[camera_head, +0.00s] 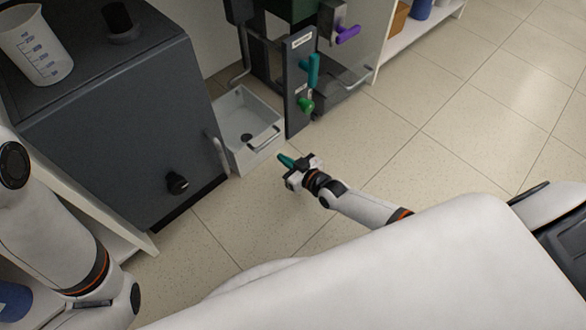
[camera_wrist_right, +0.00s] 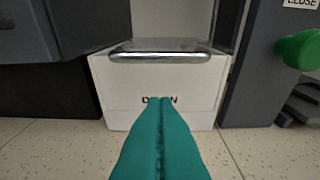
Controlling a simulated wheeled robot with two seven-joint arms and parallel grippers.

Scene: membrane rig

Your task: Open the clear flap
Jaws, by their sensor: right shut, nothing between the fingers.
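The clear flap (camera_head: 243,112) appears to lie across the top of a white drain box, with the box's inside and a dark drain hole showing through it. Its metal bar handle (camera_head: 264,138) runs along the front edge. In the right wrist view the handle (camera_wrist_right: 160,57) is straight ahead, above the box front (camera_wrist_right: 115,95). My right gripper (camera_head: 286,160) has teal fingers, is shut and empty, and sits in front of the box, apart from the handle. In the wrist view its fingertips (camera_wrist_right: 160,108) overlap the lettering below the handle. My left gripper is out of view.
A dark grey cabinet (camera_head: 110,130) with a black knob (camera_head: 177,183) stands left of the box. A dark panel (camera_head: 297,85) with a teal handle (camera_head: 312,70) and green knob (camera_head: 306,104) stands right. Open tiled floor (camera_head: 460,130) lies farther right.

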